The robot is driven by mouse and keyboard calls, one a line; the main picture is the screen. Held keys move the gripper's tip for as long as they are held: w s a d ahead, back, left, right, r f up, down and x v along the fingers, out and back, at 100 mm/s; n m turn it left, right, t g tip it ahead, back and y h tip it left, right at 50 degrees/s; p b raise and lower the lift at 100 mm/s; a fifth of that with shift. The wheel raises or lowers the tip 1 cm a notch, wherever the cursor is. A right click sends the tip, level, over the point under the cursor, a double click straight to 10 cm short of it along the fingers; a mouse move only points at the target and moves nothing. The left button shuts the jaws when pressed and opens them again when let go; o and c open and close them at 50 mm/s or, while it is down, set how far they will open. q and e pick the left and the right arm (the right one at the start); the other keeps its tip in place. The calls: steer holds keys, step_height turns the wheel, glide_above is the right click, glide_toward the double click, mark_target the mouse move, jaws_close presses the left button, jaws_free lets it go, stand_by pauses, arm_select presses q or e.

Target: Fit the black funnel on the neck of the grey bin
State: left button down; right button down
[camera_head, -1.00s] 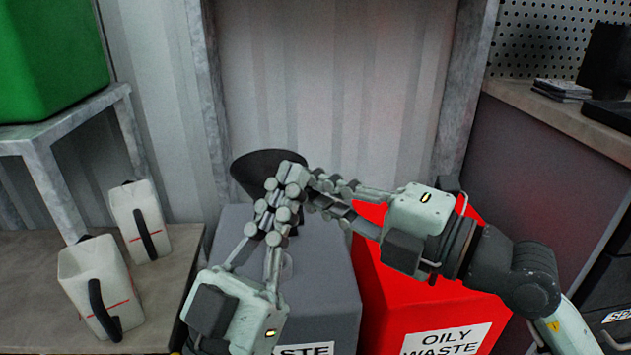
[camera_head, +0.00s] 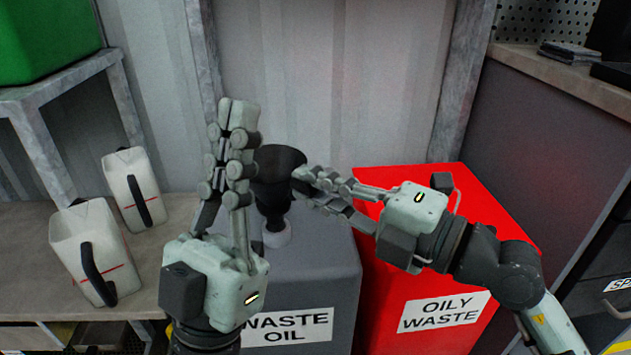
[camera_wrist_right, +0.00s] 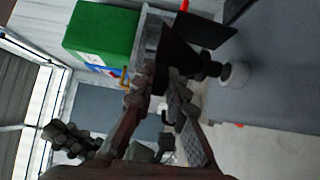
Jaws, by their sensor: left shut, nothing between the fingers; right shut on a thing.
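The black funnel (camera_head: 278,165) stands roughly upright, wide end up, above the white neck (camera_head: 277,236) on top of the grey bin (camera_head: 320,265), labelled waste oil. Its spout meets the neck in the head view; I cannot tell whether it sits inside. My right gripper (camera_head: 300,180) is shut on the funnel's right side. In the right wrist view the funnel (camera_wrist_right: 178,52) points its spout at the white neck (camera_wrist_right: 235,75), close to it. My left gripper (camera_head: 238,112) is shut and empty, pointing up just left of the funnel and partly hiding the bin's left side.
A red oily waste bin (camera_head: 430,260) stands right of the grey bin, under my right arm. Two white jugs (camera_head: 95,250) stand on the bench at left, below a shelf with a green container (camera_head: 45,40). A counter (camera_head: 560,85) lies at right.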

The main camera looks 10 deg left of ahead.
mark_target(284, 197)
stand_by(0.7)
steer(key=shift+p, duration=0.55)
stand_by(0.4)
steer(key=shift+p, duration=0.45)
stand_by(0.5)
steer(key=shift+p, duration=0.5)
steer(key=shift+f+b, duration=0.8)
steer(key=shift+f, duration=1.15)
steer(key=c, duration=1.5)
jaws_free()
steer(key=shift+o, duration=0.2)
